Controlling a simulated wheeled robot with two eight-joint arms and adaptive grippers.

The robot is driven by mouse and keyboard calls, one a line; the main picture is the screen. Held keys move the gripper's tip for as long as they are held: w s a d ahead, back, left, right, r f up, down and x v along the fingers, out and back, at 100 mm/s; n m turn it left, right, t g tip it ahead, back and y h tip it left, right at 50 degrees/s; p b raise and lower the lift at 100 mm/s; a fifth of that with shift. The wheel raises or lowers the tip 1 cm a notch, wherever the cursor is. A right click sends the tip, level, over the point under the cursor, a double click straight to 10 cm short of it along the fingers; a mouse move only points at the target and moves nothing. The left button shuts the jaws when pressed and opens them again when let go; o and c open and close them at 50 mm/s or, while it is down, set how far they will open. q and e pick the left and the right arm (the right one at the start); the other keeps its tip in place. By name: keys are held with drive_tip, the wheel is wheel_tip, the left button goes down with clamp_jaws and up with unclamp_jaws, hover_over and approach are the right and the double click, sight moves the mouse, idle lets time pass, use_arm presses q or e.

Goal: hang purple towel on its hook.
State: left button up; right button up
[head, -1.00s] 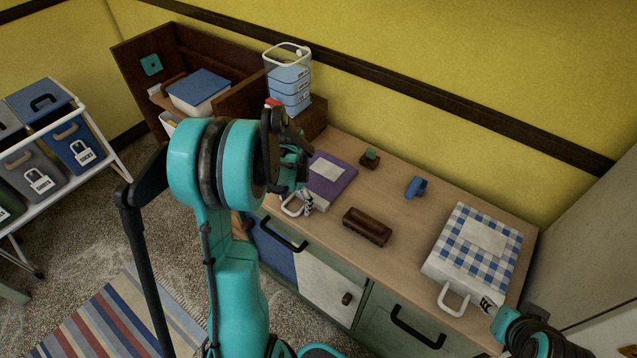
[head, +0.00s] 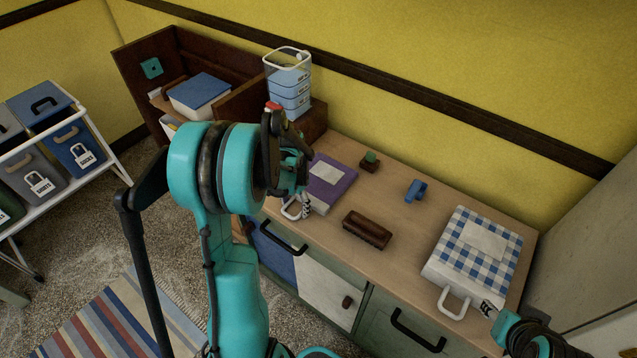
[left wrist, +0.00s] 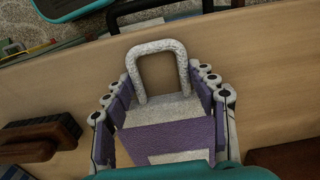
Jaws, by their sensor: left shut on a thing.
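The purple towel (head: 334,182) is a folded block with a pale patch on top and a white loop (head: 290,209) at its front end. It lies on the wooden counter top. My left gripper (head: 301,186) is at the towel's left side and hides part of it. In the left wrist view my left gripper (left wrist: 163,108) has its fingers on both sides of the purple towel (left wrist: 170,137), shut on it, with the white loop (left wrist: 158,48) beyond. Part of my right arm's end (head: 528,334) shows at the bottom right; its fingers are unclear. I cannot make out the towel's hook.
A blue checked folded cloth (head: 480,245) lies at right.

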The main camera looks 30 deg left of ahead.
use_arm(q)
drive_tip(key=shift+r, duration=0.1)
wheel_tip(320, 180, up, 30)
drive_tip(key=p, duration=2.1)
idle(0.4)
idle(0.6)
